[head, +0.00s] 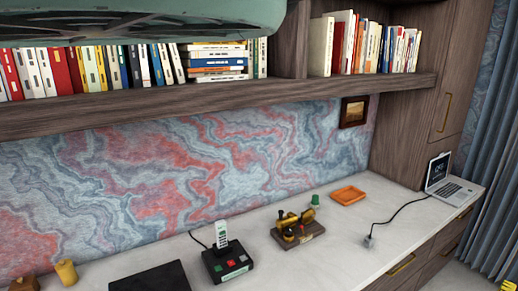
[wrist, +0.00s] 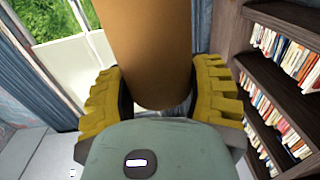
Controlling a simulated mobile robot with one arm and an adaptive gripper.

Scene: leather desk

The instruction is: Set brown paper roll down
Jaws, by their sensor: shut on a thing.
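The brown paper roll (wrist: 148,45) is in the wrist view, a smooth tan-brown cylinder between the yellow ribbed fingers of my gripper (wrist: 157,92). The fingers press on it from both sides near its rounded near end. Its far end runs out of the top of the view. The roll is held up in the air, and nothing is seen supporting it. The roll does not show in the head view. The pale desk top (head: 345,222) runs along the wall in the head view.
On the desk are a black pad (head: 150,278), a cordless phone on its base (head: 228,260), a brass device on a wooden base (head: 298,230), an orange tray (head: 348,195) and a laptop (head: 450,185). A bookshelf (head: 230,92) overhangs it. Bare desk lies right of the brass device.

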